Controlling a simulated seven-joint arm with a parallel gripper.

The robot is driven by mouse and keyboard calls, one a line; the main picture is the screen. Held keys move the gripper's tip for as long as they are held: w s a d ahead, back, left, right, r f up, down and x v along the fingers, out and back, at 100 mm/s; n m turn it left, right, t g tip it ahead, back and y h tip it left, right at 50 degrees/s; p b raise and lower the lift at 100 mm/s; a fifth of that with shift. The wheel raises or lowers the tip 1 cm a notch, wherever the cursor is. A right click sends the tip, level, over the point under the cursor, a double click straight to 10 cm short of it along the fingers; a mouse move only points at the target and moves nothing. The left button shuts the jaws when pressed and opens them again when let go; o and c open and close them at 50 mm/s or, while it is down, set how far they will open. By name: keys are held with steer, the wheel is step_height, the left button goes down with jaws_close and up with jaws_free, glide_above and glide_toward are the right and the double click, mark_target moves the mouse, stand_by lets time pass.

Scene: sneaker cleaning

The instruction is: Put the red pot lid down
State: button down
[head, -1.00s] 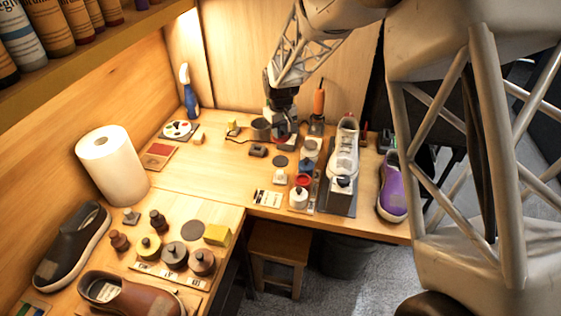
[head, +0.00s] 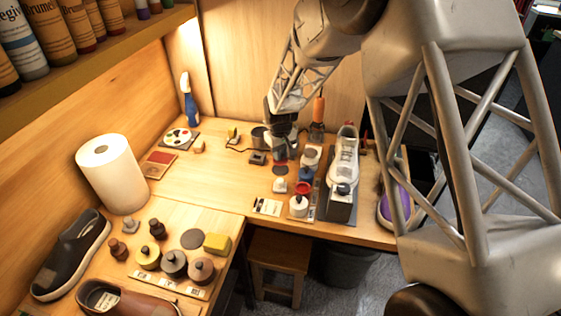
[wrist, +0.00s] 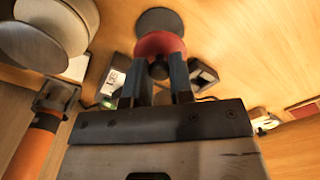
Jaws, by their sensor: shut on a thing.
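My gripper (wrist: 160,82) is shut on the dark knob of the red pot lid (wrist: 160,44), its fingers on either side of the knob. In the head view my gripper (head: 280,152) is over the back table, with the red lid (head: 280,162) just under it. A dark round disc (wrist: 158,20) lies just beyond the lid in the wrist view, and it also shows in the head view (head: 281,171). The lid partly covers the disc in the wrist view. I cannot tell whether the lid touches the disc or table.
Several pots, one red (head: 304,188), stand close on the right. A white sneaker (head: 345,158) is on a dark stand beyond them. An orange-handled tool (head: 318,108) stands behind. A small dark block (head: 257,158) sits at left. Bare table lies further left.

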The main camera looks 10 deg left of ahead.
steer(key=shift+f, duration=0.1)
steer(key=shift+f, duration=1.75)
steer(key=shift+f, duration=0.1)
steer(key=c, duration=1)
jaws_free()
step_height(320, 180, up, 12)
steer(key=shift+r, duration=0.1)
